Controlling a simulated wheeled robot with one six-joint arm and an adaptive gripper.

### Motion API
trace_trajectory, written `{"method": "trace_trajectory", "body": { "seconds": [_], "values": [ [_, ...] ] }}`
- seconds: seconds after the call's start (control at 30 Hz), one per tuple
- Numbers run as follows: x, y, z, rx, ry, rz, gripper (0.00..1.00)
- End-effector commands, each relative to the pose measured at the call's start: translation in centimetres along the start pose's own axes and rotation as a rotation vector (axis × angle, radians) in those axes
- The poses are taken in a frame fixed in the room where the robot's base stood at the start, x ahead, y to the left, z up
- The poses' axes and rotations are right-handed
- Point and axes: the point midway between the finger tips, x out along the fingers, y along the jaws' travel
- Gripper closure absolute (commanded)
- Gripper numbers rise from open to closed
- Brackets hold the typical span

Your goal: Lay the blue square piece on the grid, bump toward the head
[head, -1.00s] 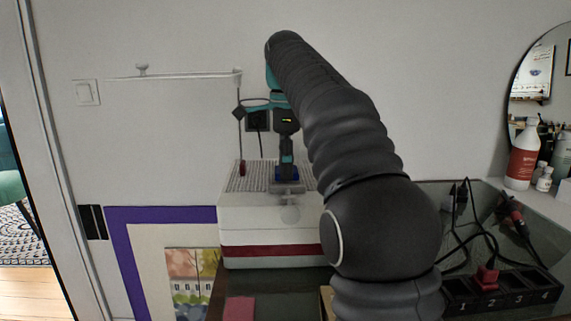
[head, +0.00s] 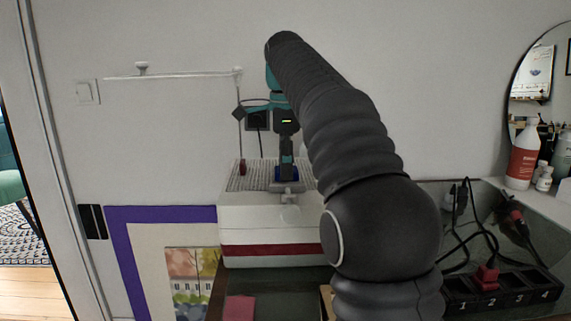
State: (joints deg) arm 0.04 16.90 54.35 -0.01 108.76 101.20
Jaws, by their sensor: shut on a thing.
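The blue square piece (head: 287,174) shows as a small dark blue patch at the tip of my gripper (head: 287,168). My gripper points down and is shut on it, over the front part of the grid. The grid (head: 250,178) is the pale dotted top of a white box with a red band. The piece is at or just above the grid surface; I cannot tell if they touch. Its bump cannot be made out. My arm hides the right part of the grid. A grey bracket-like head (head: 290,188) with a small knob sits at the box's front edge, just below the piece.
A black numbered holder (head: 500,290) with a red item and cables lies at right. A pink pad (head: 239,307) lies in front of the box.

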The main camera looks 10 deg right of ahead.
Motion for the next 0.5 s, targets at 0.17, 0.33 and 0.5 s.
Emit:
{"method": "trace_trajectory", "body": {
  "seconds": [0.17, 0.33, 0.5],
  "values": [
    [0.26, 0.01, 0.0, 0.0, 0.0, 0.0, 0.87],
    [0.48, 0.01, 0.0, 0.0, 0.0, 0.0, 0.87],
    [0.71, 0.0, 0.0, 0.0, 0.0, 0.0, 0.87]
  ]
}}
